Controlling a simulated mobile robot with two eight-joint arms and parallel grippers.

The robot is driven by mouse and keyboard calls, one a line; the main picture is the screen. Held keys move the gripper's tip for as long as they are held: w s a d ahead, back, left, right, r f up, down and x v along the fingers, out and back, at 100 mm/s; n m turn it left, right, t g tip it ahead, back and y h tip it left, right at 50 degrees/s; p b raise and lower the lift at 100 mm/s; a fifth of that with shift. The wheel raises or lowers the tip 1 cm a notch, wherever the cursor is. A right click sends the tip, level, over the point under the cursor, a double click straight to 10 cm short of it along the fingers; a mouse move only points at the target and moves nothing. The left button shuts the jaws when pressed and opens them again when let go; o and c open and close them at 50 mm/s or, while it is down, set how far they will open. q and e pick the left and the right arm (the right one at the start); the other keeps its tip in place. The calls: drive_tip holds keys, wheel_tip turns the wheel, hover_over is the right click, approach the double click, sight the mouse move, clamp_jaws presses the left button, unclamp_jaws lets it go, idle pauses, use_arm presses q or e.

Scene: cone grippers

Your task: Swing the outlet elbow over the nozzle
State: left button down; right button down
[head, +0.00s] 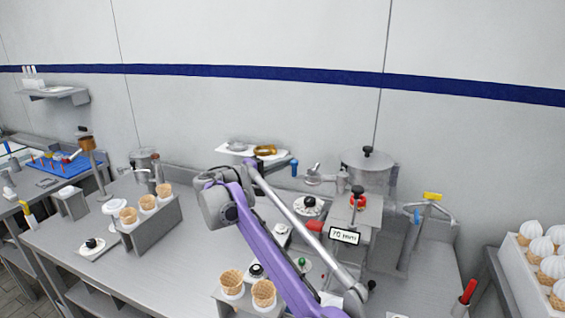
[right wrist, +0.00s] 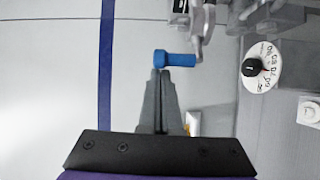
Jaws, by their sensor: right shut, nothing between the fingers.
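The outlet elbow (head: 313,175) is a small grey pipe piece at the back of the counter, left of the lidded steel pot. It also shows in the right wrist view (right wrist: 204,28), with a blue grip (right wrist: 175,59) on its end. That blue grip stands upright in the head view (head: 294,167). My right gripper (head: 285,163) is shut and empty. In the right wrist view its fingertips (right wrist: 160,73) are right at the blue grip; I cannot tell whether they touch. I cannot clearly pick out the nozzle. My left gripper is not in view.
A dial (right wrist: 262,68) lies below the elbow. A wall shelf (head: 230,147) with a gold ring (head: 265,150) is behind my gripper. The lidded pot (head: 368,168) and a labelled machine (head: 344,236) stand right.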

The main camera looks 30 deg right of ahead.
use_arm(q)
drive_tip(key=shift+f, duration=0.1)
use_arm(e)
drive_tip(key=shift+s, duration=0.1)
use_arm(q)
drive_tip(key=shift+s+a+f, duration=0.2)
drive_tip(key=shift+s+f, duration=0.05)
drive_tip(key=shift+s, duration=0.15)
use_arm(e)
drive_tip(key=shift+s+a+n+t, duration=0.35)
drive_tip(key=shift+s+n+t, duration=0.2)
drive_tip(key=shift+t, duration=0.25)
use_arm(q)
drive_tip(key=shift+b, duration=0.3)
